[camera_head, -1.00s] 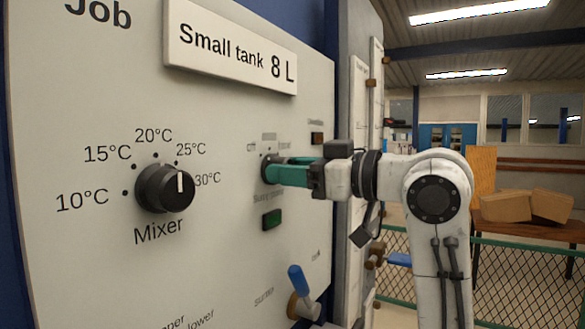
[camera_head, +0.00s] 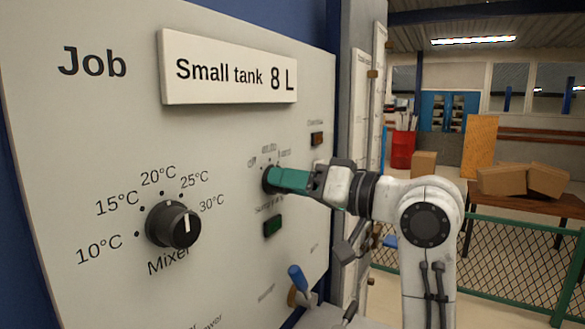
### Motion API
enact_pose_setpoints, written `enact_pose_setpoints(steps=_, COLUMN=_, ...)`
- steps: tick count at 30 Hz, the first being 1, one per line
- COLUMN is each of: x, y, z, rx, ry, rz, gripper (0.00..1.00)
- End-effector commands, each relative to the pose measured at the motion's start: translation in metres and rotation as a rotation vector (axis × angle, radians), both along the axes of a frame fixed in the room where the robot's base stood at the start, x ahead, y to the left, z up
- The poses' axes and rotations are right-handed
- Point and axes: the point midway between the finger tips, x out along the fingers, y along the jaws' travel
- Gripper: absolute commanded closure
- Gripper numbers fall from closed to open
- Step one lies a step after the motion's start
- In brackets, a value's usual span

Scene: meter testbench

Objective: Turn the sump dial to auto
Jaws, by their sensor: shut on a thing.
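The sump dial (camera_head: 267,180) is a small dark knob on the pale panel, right of the mixer dial. Small labels sit above it; one seems to read "off", another "auto" and one to the right "hand", but they are tiny. My gripper (camera_head: 272,180) has green fingers shut on the dial, reaching in from the right. The fingers cover most of the dial, so its pointer is hidden and I cannot tell its setting.
The black Mixer knob (camera_head: 174,226) is at left, below the "Small tank 8 L" sign (camera_head: 229,69). A green button (camera_head: 272,226) lies below the dial and an orange-brown indicator (camera_head: 317,139) above right. A blue-handled lever (camera_head: 298,279) sticks out lower down. A green fence (camera_head: 500,260) stands at right.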

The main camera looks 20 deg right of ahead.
Motion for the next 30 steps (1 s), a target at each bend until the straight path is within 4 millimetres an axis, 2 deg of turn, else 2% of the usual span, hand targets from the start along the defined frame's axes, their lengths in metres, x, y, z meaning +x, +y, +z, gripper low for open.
enact_pose_setpoints(steps=20, x=0.0003, y=-0.0003, z=-0.0005, rx=0.055, ry=0.04, rz=-0.001, gripper=0.87)
enact_pose_setpoints(steps=21, x=0.0004, y=-0.0004, z=-0.0005, rx=0.055, ry=0.04, rz=-0.001, gripper=0.53)
enact_pose_setpoints(steps=28, x=0.0002, y=-0.0003, z=-0.0003, rx=0.055, ry=0.039, rz=-0.001, gripper=0.31)
enact_pose_setpoints(steps=30, x=0.0002, y=-0.0003, z=-0.0003, rx=0.055, ry=0.039, rz=-0.001, gripper=0.31)
